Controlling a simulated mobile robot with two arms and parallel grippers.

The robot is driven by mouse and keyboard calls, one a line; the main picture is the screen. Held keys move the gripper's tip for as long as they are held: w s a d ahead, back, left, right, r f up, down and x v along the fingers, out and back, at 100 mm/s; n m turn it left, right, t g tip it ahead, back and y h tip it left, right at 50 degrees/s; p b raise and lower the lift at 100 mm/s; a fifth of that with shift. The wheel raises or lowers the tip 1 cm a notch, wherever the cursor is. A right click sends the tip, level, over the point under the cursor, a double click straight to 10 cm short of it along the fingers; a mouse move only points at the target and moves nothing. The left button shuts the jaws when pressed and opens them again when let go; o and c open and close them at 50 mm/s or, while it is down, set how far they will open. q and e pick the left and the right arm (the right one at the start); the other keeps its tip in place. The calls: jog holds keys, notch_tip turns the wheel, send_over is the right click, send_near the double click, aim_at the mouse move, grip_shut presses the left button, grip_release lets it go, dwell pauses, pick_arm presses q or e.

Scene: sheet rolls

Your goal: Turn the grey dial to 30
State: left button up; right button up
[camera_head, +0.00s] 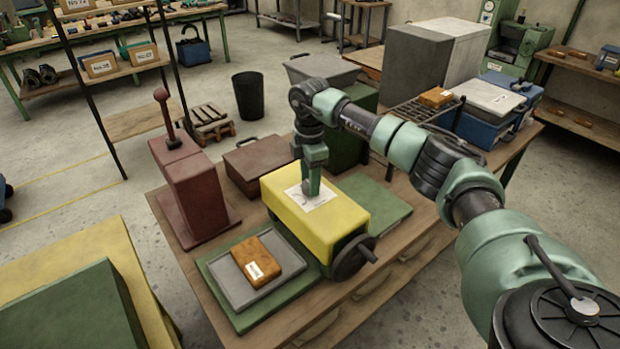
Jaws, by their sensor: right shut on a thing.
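A yellow machine (345,212) stands on the wooden workbench, with a white scale plate (321,203) on its top. The marks on the plate are too small to read. My right gripper (309,192) points straight down over the middle of the plate. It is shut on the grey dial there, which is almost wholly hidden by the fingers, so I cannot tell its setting. My left gripper is not in view.
A dark handwheel (352,259) sticks out of the machine's front right. A grey tray (240,280) with a brown box (268,257) lies in front. A red lever press (192,190) stands to the left, a brown case (253,163) behind.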

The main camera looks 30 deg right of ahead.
jog(key=shift+w+r+m, duration=0.1)
jog(key=shift+r+m, duration=0.05)
jog(key=shift+m, duration=0.15)
jog(key=o, duration=1.4)
jog(key=shift+r, duration=0.35)
notch_tip(320, 180, up, 6)
jog(key=shift+f+b, duration=0.25)
jog(key=shift+b, duration=0.9)
jog(key=shift+r, duration=0.75)
